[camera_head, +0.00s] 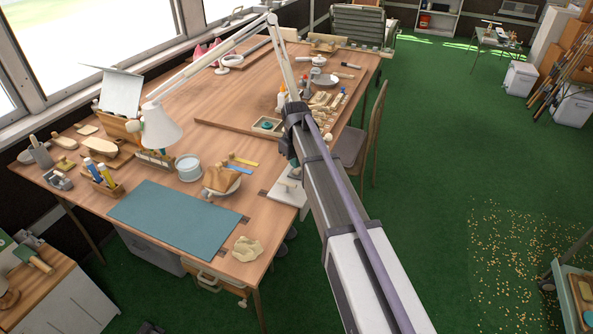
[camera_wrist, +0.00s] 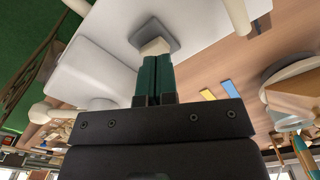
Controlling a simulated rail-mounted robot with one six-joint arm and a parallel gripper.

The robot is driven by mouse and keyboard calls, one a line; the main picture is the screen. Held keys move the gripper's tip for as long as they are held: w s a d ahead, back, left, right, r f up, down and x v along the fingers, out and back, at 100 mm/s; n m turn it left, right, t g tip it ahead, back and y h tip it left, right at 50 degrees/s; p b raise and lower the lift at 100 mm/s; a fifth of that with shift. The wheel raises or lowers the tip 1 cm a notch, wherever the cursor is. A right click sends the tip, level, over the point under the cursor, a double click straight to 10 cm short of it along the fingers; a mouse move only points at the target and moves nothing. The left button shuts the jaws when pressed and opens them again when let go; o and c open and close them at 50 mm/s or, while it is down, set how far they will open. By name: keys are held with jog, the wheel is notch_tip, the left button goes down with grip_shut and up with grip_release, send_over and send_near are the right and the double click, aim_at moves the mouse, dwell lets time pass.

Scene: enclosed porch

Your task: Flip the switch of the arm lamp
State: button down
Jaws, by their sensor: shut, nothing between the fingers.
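The white arm lamp stands on the wooden table, with its cone shade (camera_head: 160,128) over the left part and its jointed arm (camera_head: 215,50) rising behind. Its white base (camera_head: 287,192) is at the table's right edge, partly hidden by my arm. In the wrist view the base (camera_wrist: 105,45) carries a grey square plate (camera_wrist: 150,29) with a small cream switch (camera_wrist: 155,46). My gripper (camera_wrist: 155,58) is shut and empty, its dark green fingertips right at the switch. They overlap it in view; I cannot tell whether they touch. In the head view my arm mostly hides the gripper.
A bowl with a brown item (camera_head: 222,182) stands left of the base, near blue and yellow strips (camera_head: 240,163). A teal mat (camera_head: 180,217) lies at the table front. A chair (camera_head: 360,145) stands at the right side. Green floor is open further right.

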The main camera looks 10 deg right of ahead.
aim_at(296, 171)
jog(key=shift+f+b, duration=1.15)
dwell(0.4)
notch_tip(296, 171, up, 7)
jog(key=p, duration=0.7)
jog(key=shift+r, duration=0.1)
